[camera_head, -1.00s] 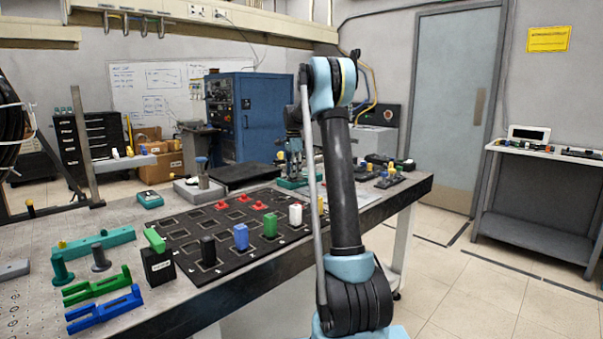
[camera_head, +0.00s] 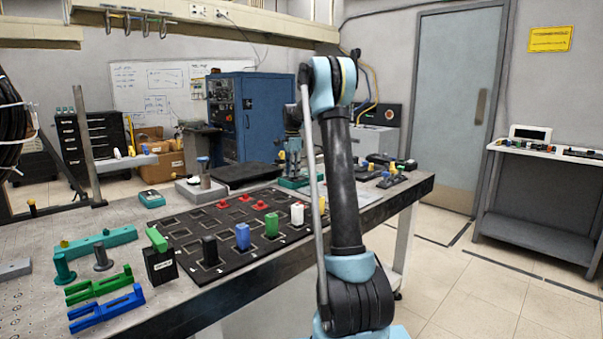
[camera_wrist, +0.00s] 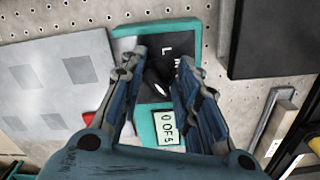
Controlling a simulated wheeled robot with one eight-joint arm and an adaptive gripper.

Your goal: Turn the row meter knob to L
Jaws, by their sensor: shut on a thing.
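The row meter (camera_wrist: 195,38) is a teal case with a black face in the wrist view. The face carries a white L and part of another letter, cut off by a finger. A label reading "0 OF 5" (camera_wrist: 168,129) sits on its lower part. The dark knob (camera_wrist: 156,80) is between the fingers of my gripper (camera_wrist: 164,62), which is shut on it. The knob is partly hidden, and I cannot tell exactly where it points. In the head view my gripper is small and partly behind my arm, over the teal case (camera_head: 287,183) at the bench's far side.
A red part shows beside the left finger.

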